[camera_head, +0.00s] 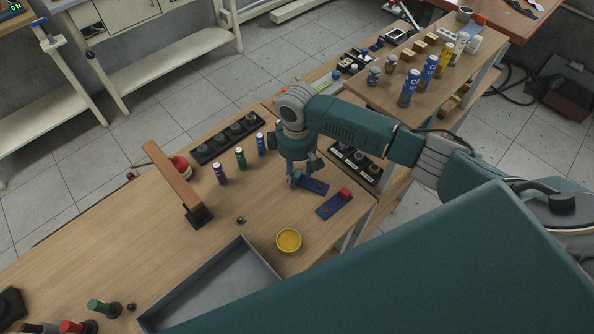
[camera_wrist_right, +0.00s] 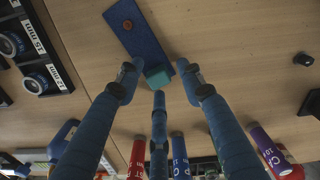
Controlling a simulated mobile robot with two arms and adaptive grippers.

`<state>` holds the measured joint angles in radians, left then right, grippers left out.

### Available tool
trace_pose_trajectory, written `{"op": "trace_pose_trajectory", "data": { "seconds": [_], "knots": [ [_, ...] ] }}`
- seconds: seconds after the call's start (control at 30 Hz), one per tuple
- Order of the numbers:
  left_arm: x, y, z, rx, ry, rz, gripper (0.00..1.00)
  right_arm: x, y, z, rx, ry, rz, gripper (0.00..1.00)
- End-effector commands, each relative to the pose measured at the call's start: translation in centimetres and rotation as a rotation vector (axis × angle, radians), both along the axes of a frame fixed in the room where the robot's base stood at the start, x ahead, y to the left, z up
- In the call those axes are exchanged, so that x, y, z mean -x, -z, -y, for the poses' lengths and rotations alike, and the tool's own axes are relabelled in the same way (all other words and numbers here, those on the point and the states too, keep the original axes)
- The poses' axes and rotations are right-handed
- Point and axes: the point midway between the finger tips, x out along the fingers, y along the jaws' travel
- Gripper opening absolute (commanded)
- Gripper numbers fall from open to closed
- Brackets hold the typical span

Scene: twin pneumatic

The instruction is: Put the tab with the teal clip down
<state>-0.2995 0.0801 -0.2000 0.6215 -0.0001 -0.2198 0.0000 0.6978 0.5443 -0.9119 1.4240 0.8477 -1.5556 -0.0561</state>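The tab with the teal clip is a dark blue strip (camera_head: 314,186). It appears to lie flat on the wooden table beside another blue tab with a red clip (camera_head: 335,203). In the right wrist view the blue tab (camera_wrist_right: 136,32) has a brown round spot, and its teal clip (camera_wrist_right: 158,78) is at the near end. My right gripper (camera_head: 297,178) is right over that end. In the wrist view its fingers (camera_wrist_right: 160,76) are spread around the clip, with small gaps at both sides; the middle finger overlaps the clip. My left gripper is out of view.
A yellow bowl (camera_head: 289,240) and a grey tray (camera_head: 225,291) are nearer on the table. Small purple (camera_head: 220,174), green (camera_head: 240,157) and blue (camera_head: 261,143) bottles stand left of the gripper. A wooden bar (camera_head: 172,174) rises at the left.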

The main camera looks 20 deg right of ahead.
Motion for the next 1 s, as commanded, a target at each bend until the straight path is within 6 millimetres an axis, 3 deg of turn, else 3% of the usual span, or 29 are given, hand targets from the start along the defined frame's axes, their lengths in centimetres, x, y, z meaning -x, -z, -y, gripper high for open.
{"op": "trace_pose_trajectory", "data": {
  "seconds": [0.33, 0.8, 1.0],
  "knots": [
    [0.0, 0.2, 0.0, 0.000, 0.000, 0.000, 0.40, -0.1, -1.1, 0.0, -0.001, -0.001, 0.002, 0.37],
    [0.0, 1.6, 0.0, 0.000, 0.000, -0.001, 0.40, -0.1, -10.3, -0.1, -0.001, -0.001, 0.003, 0.37],
    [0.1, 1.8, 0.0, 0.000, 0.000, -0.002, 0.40, -0.1, -12.1, 0.0, -0.001, 0.001, 0.001, 0.37]
  ]
}}
